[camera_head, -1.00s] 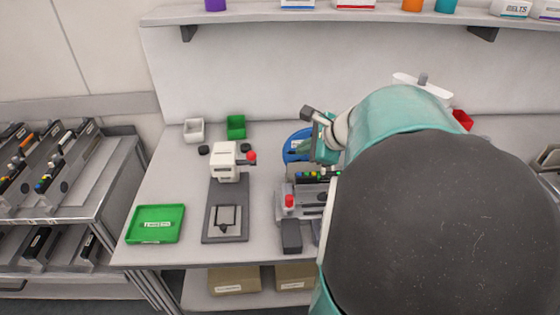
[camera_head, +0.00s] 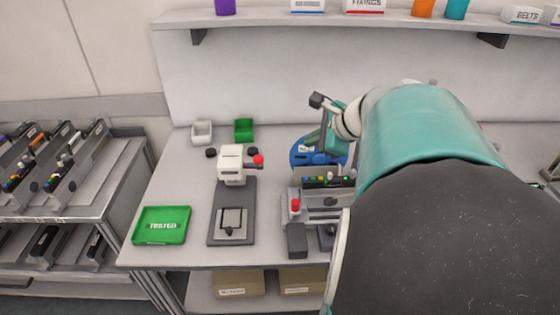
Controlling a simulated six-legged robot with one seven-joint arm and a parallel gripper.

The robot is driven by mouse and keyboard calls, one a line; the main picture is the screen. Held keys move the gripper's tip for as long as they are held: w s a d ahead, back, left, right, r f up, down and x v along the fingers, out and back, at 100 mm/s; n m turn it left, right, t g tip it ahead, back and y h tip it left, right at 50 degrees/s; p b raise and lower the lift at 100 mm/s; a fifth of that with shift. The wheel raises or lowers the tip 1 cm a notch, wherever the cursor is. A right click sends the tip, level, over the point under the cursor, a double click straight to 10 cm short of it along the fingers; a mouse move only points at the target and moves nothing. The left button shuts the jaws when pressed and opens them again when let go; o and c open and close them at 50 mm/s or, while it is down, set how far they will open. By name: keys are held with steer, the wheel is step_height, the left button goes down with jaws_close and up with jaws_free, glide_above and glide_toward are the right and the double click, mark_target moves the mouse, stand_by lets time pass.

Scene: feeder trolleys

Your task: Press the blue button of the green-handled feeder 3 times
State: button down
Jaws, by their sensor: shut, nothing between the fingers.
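A grey feeder (camera_head: 330,200) lies on the workbench in the middle, with a short row of small coloured buttons and lights (camera_head: 325,182) at its back. The row is too small to tell which one is blue. I cannot make out a green handle on this feeder; my arm covers its right end. My gripper (camera_head: 327,158) is shut and empty, pointing down just behind and above the button row, in front of a blue round thing (camera_head: 303,154). I cannot tell whether its fingertips touch anything.
A trolley (camera_head: 95,205) with several feeders stands at the left. On the bench are a green tray (camera_head: 162,238), a white press-like device (camera_head: 231,165) with a red knob, a red button (camera_head: 295,206) and small white (camera_head: 202,139) and green (camera_head: 244,136) bins. A shelf (camera_head: 370,18) runs above.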

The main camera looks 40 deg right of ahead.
mark_target(309, 182)
steer(key=shift+f, duration=0.1)
steer(key=shift+f, duration=4.35)
steer(key=shift+f, duration=0.45)
steer(key=shift+f, duration=0.25)
steer(key=shift+r, duration=0.7)
